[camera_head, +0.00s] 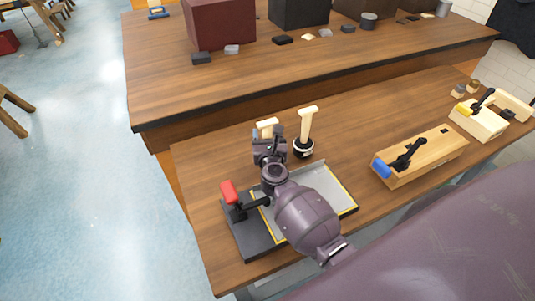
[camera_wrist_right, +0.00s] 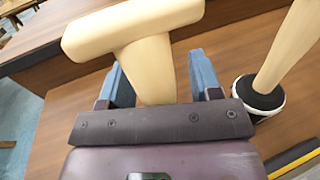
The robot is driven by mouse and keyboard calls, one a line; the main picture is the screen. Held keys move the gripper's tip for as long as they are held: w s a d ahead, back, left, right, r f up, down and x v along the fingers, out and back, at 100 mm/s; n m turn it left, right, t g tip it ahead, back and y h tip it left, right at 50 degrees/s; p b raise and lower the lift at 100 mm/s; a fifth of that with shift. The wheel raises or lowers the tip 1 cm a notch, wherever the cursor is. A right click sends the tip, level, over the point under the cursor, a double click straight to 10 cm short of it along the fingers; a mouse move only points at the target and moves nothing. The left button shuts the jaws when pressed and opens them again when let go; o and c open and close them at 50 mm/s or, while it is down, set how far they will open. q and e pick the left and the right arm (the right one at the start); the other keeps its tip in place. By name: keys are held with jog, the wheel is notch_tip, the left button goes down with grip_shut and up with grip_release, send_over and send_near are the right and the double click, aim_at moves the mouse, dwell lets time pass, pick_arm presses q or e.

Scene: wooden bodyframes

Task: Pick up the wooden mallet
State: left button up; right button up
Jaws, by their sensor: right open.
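The wooden mallet (camera_head: 266,124) is pale wood with a T-shaped head. In the head view its head shows just beyond my right gripper (camera_head: 269,146). In the right wrist view the mallet's head (camera_wrist_right: 130,27) fills the top and its handle runs down between the blue finger pads of my open right gripper (camera_wrist_right: 162,78). Gaps show on both sides of the handle. The handle's lower end is hidden by the gripper. A second pale T-topped tool (camera_head: 307,127) stands upright in a black base with a white ring, just right of the gripper. My left gripper is not in view.
Under my right arm lies a grey board (camera_head: 333,186) with yellow edging and a red-handled lever (camera_head: 229,191). A second table (camera_head: 160,82) with dark boxes stands behind.

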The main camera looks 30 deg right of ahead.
jog(key=shift+c, duration=0.3)
jog(key=c, duration=1)
jog(key=shift+o, duration=0.2)
jog(key=shift+r, duration=0.1)
